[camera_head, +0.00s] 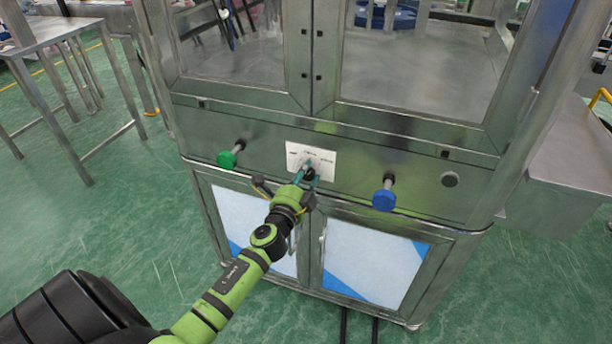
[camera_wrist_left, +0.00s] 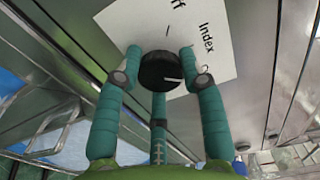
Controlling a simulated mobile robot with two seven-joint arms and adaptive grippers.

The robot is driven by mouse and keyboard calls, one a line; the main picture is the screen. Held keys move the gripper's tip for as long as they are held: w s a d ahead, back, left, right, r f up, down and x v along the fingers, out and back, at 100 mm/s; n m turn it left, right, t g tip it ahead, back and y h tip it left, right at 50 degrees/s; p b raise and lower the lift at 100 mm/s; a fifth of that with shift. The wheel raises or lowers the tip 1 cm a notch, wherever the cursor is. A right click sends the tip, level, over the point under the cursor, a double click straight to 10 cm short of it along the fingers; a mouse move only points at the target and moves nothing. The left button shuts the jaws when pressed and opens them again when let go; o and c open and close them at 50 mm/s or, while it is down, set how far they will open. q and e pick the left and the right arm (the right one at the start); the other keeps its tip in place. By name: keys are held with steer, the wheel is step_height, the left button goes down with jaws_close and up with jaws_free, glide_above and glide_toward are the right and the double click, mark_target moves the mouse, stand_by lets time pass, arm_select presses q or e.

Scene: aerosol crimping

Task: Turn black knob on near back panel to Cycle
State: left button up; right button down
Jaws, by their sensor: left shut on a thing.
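The black knob (camera_wrist_left: 160,72) sits on a white label plate (camera_head: 322,161) on the steel back panel (camera_head: 420,172). In the left wrist view the label (camera_wrist_left: 218,40) reads "Index" and a partly cut word ending in "ff". A light pointer line on the knob points toward the lower right of that view, below "Index". My left gripper (camera_head: 308,174) is at the knob. Its teal fingers (camera_wrist_left: 162,80) are shut around the knob's sides, and they hide most of it in the head view. My right gripper is in neither view.
A green button (camera_head: 227,159) sticks out left of the label and a blue button (camera_head: 384,199) right of it. A small round grey fitting (camera_head: 450,179) is further right. Glass doors are above, cabinet doors below. A steel table (camera_head: 50,35) stands at the left.

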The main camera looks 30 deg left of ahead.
arm_select(q)
steer(key=shift+a+f+m, duration=0.1)
steer(key=shift+a+m, duration=0.15)
steer(key=shift+m, duration=0.75)
steer(key=o, duration=1.2)
steer(key=shift+c, duration=0.2)
steer(key=shift+s+d, duration=0.1)
steer(key=shift+s, duration=0.05)
steer(key=v, duration=1.1)
steer(key=shift+s, duration=0.4)
steer(key=shift+d, duration=0.1)
